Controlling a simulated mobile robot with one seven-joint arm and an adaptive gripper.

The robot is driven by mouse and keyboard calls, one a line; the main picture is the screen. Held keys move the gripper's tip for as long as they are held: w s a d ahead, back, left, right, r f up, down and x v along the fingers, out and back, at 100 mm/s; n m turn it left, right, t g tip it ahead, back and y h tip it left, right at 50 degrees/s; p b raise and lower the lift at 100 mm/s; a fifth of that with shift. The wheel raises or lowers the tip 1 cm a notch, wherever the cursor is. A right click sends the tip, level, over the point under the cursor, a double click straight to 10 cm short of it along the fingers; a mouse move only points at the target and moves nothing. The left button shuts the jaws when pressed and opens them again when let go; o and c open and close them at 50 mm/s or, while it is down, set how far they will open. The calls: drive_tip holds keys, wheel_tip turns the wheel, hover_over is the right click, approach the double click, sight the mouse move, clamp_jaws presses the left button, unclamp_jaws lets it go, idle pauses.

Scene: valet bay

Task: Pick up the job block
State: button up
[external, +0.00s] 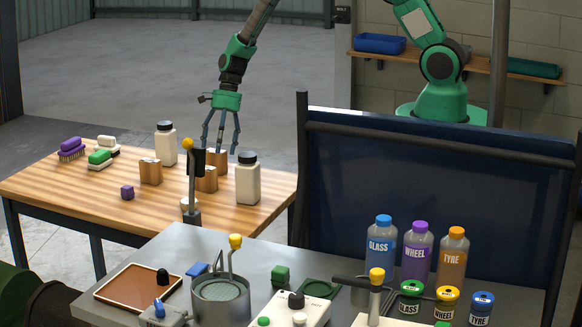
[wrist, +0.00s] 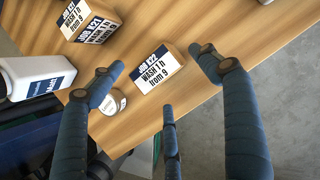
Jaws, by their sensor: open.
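Several wooden blocks stand on the wooden table (external: 70,190): one at the left (external: 150,172), one nearer the camera (external: 206,181), and one at the back (external: 217,157) under my gripper (external: 220,146). In the wrist view, a wooden job block (wrist: 155,72) with a white label and dark header lies ahead of and between my fingers; its label reads "WASH 1 h from 9". A second labelled block (wrist: 88,20) is at the upper left. My gripper (wrist: 162,90) is open, its fingers spread and empty, pointing down. Contact with the block cannot be told.
White bottles stand left (external: 166,145) and right (external: 247,181) of the blocks. A small round pot (wrist: 108,103) sits close to one finger. A grey bench (external: 190,240) with levers is in front.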

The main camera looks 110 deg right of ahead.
sight(216, 158)
drive_tip(key=shift+b+x, duration=0.5)
drive_tip(key=shift+x, duration=1.9)
drive_tip(key=shift+w, duration=0.15)
drive_tip(key=shift+a, duration=0.1)
clamp_jaws()
drive_tip(key=shift+r, duration=0.2)
drive_tip(key=shift+r, duration=0.25)
wheel_tip(216, 158, up, 3)
drive_tip(key=shift+r+p, duration=0.1)
drive_tip(key=shift+p, duration=0.45)
drive_tip(key=s+a, duration=0.2)
drive_tip(key=s, duration=0.2)
drive_tip(key=s+a, duration=0.3)
drive_tip(key=s, duration=0.2)
drive_tip(key=s+a+r, duration=0.1)
drive_tip(key=s+a, duration=0.2)
drive_tip(key=s, duration=0.1)
drive_tip(key=shift+s+a+p, duration=0.1)
drive_tip(key=shift+s+p, duration=0.25)
